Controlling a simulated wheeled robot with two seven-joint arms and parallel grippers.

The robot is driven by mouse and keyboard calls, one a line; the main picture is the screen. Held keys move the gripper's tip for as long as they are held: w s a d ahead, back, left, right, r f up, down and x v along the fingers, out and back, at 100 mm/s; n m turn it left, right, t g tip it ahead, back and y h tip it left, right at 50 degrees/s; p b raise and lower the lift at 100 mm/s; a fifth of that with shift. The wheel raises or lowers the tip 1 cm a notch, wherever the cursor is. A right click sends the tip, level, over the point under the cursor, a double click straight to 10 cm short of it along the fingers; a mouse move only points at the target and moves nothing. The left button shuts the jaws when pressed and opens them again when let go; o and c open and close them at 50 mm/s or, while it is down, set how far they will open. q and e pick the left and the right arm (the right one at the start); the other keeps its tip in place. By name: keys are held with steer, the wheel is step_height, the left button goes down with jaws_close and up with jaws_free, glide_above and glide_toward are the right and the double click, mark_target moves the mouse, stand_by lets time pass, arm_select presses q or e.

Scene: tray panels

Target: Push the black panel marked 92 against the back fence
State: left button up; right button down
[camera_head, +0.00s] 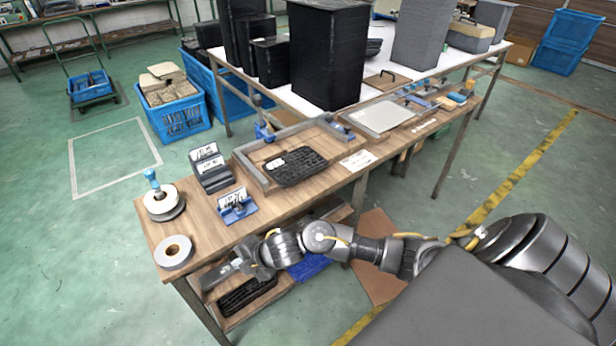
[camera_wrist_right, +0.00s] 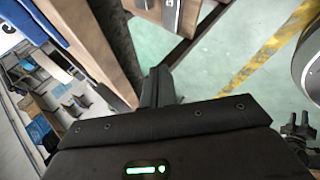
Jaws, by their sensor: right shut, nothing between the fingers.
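The black panel (camera_head: 298,170) lies flat on the wooden bench inside a grey fence frame. It has a ribbed face and a small white label, too small to read. The back fence (camera_head: 284,132) runs behind the panel, with a strip of bare wood between them. The panel's front part reaches toward the bench's front edge. My right gripper (camera_head: 212,281) is shut and empty, low in front of the bench's front edge, left of the panel and apart from it. Its shut fingers show in the wrist view (camera_wrist_right: 158,86). My left gripper is not in view.
Left of the frame stand a grey label holder (camera_head: 212,170), a blue stand (camera_head: 237,206) and tape rolls (camera_head: 174,251). A blue-handled clamp (camera_head: 264,130) stands at the back fence. A light grey panel (camera_head: 381,117) lies right. A lower shelf (camera_head: 232,315) holds another black panel.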

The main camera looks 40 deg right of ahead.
step_height(320, 180, up, 5)
steer(key=n, duration=0.4)
steer(key=w+d+r+n+g+h, duration=0.1)
steer(key=d+r+n+h, duration=0.2)
steer(key=d, duration=0.7)
steer(key=d+r+n+g+h, duration=0.15)
steer(key=d+r+n, duration=0.3)
steer(key=d, duration=0.55)
steer(key=w+d+r+n+g+h, duration=0.1)
steer(key=d+r+n+g, duration=0.3)
steer(key=d, duration=0.6)
steer(key=f, duration=0.3)
steer(key=w+f+m+t, duration=0.1)
steer(key=f, duration=0.2)
steer(key=w+f+t+p, duration=0.1)
steer(key=f, duration=0.2)
steer(key=shift+w+a+m, duration=0.2)
steer(key=shift+w+m, duration=0.05)
steer(key=shift+w+p, duration=0.4)
steer(key=shift+w, duration=1.6)
steer(key=shift+d, duration=0.1)
